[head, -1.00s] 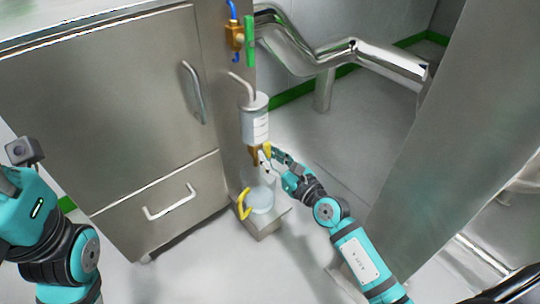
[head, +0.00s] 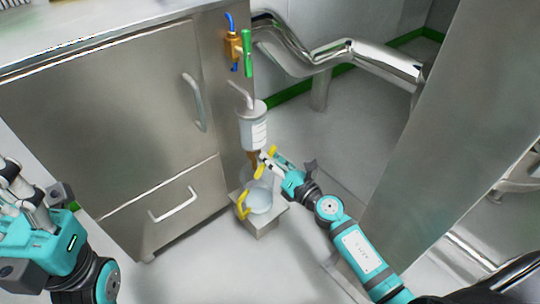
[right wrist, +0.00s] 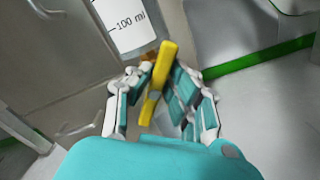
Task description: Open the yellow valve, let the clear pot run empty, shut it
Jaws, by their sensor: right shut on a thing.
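The clear pot (head: 253,131) hangs on the side of the steel cabinet, with a white scale label that also shows in the right wrist view (right wrist: 124,22). Below it is a brass valve with a yellow handle (head: 261,168), which slants. My right gripper (head: 267,160) is shut on this handle; in the right wrist view the handle (right wrist: 158,75) stands between the fingers. A clear jug (head: 260,200) with a yellow grip stands below the valve. I cannot make out the liquid level in the pot. My left gripper (head: 22,190) is at the left edge, away from everything; its fingertips are unclear.
A brass valve with a green handle (head: 247,53) and blue tubing is above the pot. The jug rests on a small steel stand (head: 264,226). Shiny pipes (head: 375,62) run behind to the right. A broad steel column (head: 425,140) stands right of my right arm.

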